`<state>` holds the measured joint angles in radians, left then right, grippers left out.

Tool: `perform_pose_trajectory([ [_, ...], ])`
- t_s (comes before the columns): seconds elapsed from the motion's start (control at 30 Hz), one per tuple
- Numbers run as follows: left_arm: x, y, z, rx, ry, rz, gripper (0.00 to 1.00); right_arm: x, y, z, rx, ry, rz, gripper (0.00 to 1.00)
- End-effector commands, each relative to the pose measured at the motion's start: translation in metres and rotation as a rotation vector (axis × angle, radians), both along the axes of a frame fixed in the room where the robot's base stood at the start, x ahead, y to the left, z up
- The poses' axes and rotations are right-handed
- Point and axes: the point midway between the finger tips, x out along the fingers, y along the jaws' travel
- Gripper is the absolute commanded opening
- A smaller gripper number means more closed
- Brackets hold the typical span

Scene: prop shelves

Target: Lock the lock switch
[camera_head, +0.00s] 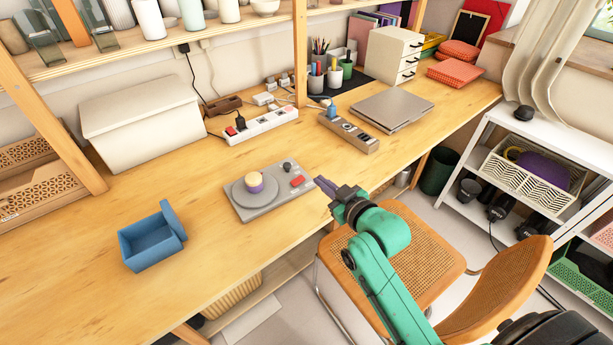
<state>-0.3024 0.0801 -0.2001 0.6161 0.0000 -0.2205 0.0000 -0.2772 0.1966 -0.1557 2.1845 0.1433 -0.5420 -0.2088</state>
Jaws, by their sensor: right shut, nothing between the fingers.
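A grey control box (232,208) lies flat on the wooden desk, near its front edge. My left gripper is not in view.
A blue open box (150,254) stands left of the control box. Power strips (262,126) (348,131) and a closed laptop (392,109) lie behind. A chair (405,255) stands below my right arm. The desk between the blue box and control box is clear.

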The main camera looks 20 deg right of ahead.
Motion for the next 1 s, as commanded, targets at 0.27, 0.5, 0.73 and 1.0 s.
perform_pose_trajectory([
  [0.27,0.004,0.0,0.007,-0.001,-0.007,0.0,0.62,0.05,0.013,-0.01,0.002,-0.002,0.0,0.0],
  [0.5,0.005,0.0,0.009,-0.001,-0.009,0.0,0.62,0.09,0.021,-0.032,-0.001,0.005,0.0,0.0],
  [0.73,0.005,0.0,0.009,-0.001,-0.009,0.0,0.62,0.091,0.015,-0.06,-0.001,0.001,0.001,0.0],
  [1.0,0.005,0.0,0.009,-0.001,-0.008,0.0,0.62,0.09,0.015,-0.062,0.0,0.0,0.0,0.0],
])
